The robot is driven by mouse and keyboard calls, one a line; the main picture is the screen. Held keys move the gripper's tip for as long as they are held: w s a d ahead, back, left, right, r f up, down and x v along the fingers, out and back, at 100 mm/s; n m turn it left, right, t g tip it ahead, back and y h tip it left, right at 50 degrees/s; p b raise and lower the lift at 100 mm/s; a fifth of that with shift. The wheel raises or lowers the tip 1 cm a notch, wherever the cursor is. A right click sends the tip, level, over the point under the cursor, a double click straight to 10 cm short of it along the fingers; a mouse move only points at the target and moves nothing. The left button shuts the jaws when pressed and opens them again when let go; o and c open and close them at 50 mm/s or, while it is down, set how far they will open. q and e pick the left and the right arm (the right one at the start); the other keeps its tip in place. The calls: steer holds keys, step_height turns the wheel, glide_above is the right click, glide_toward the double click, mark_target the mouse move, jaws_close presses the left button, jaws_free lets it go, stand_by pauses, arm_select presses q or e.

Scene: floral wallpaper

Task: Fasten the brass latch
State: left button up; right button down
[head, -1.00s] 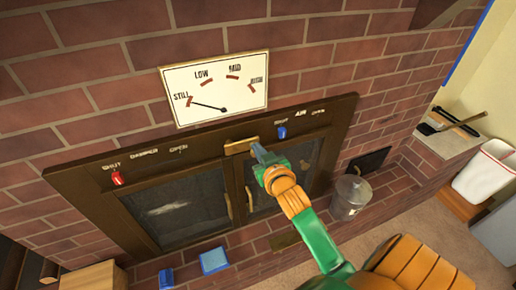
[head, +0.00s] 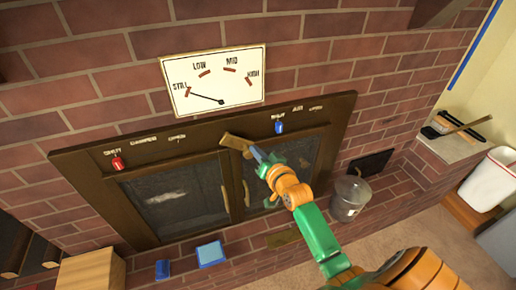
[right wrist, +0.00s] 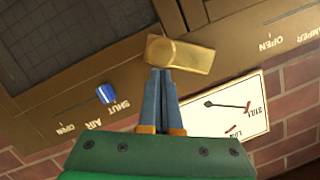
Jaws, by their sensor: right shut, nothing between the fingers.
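The brass latch (head: 236,142) is a short bar at the top of the brown stove frame, where the two glass doors meet. It tilts, its left end higher than its right. My right gripper (head: 255,152) is at the latch's right end with its fingers together and empty. In the right wrist view, the closed fingertips (right wrist: 160,72) are against or just under the round end of the latch (right wrist: 185,55); contact is not certain. Both doors, left (head: 178,200) and right (head: 290,165), look closed. My left gripper is out of view.
A dial (head: 213,82) above points to STILL. A red slider (head: 118,163) and a blue slider (head: 279,127) sit at SHUT on the frame. A metal canister (head: 349,198) stands at the right; blue items (head: 211,254) lie below the doors.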

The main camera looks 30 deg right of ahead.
mark_target(250, 157)
steer(key=f+m, duration=0.1)
steer(key=f+m+b, duration=0.1)
steer(key=m+y+b, duration=0.1)
steer(key=shift+w+a+f+t, duration=0.25)
steer(key=shift+a+f+t, duration=0.05)
steer(key=shift+f, duration=0.1)
steer(key=shift+w+a+f+m+b, duration=0.1)
steer(key=shift+a+f+m+b, duration=0.15)
steer(key=shift+f+m+b, duration=0.35)
steer(key=shift+w+a+f+m+t+y+b, duration=0.1)
steer(key=shift+a+f+m+t+y+b, duration=0.15)
steer(key=shift+m+b, duration=0.4)
steer(key=shift+w+a+f+m+t+y+b, duration=0.15)
steer(key=shift+a+m+b, duration=0.25)
steer(key=shift+m, duration=0.4)
steer(key=shift+s+a+f+m+t+y+b, duration=0.15)
steer(key=shift+a+m+t+b, duration=0.15)
steer(key=shift+m+b, duration=0.35)
steer(key=shift+w, duration=0.1)
steer(key=shift+r, duration=0.1)
